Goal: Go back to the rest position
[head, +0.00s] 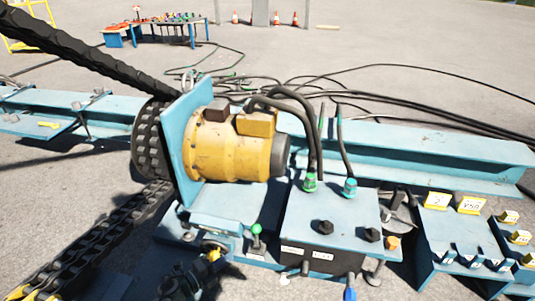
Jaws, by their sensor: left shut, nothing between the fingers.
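My left gripper (196,270) is a dark shape at the bottom edge, left of centre, in the head view. It is shut and empty, low in front of the blue base plate under the motor. It overlaps a small round fitting with a yellow part (213,254) in the picture; I cannot tell whether they touch. My right gripper is not in view.
Black chains (85,245) run to the wheel from the lower and upper left. A blue box with cable glands (325,215) stands right of the gripper. Blue blocks with yellow tags (455,230) are at the right. A long blue beam (430,150) and loose cables lie behind.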

